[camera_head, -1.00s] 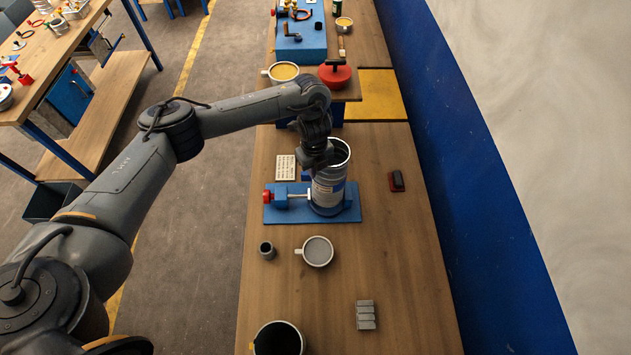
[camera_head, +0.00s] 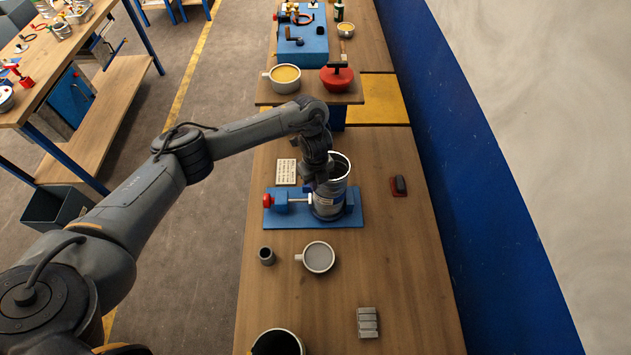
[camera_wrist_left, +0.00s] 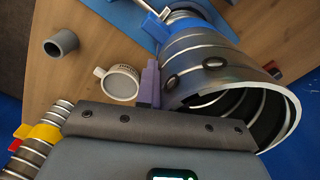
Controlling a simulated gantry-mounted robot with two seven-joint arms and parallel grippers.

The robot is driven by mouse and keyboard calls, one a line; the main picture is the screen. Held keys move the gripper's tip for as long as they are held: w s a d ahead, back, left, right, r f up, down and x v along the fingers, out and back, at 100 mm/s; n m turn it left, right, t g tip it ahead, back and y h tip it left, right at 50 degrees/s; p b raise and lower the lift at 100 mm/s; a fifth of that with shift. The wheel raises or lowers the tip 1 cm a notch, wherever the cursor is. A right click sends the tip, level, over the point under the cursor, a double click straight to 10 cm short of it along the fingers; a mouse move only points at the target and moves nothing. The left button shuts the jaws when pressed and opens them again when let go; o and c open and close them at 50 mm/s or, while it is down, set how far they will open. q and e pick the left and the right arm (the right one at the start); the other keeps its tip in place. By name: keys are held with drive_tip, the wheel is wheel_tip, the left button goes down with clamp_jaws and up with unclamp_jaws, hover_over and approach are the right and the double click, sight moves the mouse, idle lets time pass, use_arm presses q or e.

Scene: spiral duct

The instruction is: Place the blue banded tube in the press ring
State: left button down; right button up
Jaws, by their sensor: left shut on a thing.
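The blue banded tube (camera_head: 328,201) is a silvery-grey open cylinder with bands, upright over the press ring at the right of the blue press base (camera_head: 275,216). In the left wrist view the tube (camera_wrist_left: 205,45) shows pale bands, dark studs and its open mouth. My left gripper (camera_head: 318,186) is shut on the tube at its near left side; one finger (camera_wrist_left: 149,84) shows against the wall in the wrist view. The press ring is mostly hidden by the tube. I cannot tell whether the tube is fully seated. My right gripper is not in view.
A red-knobbed screw (camera_head: 268,200) is on the press's left. A grey mug (camera_head: 319,257), small grey cup (camera_head: 266,256) and grey block (camera_head: 367,323) stand nearer. A dark eraser-like block (camera_head: 399,187) lies right. A shelf with a yellow-filled mug (camera_head: 285,79) and red pot (camera_head: 337,80) stands behind.

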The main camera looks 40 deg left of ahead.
use_arm(q)
drive_tip(key=c, duration=1.2)
unclamp_jaws()
drive_tip(key=shift+f, duration=0.1)
drive_tip(key=shift+c, duration=0.2)
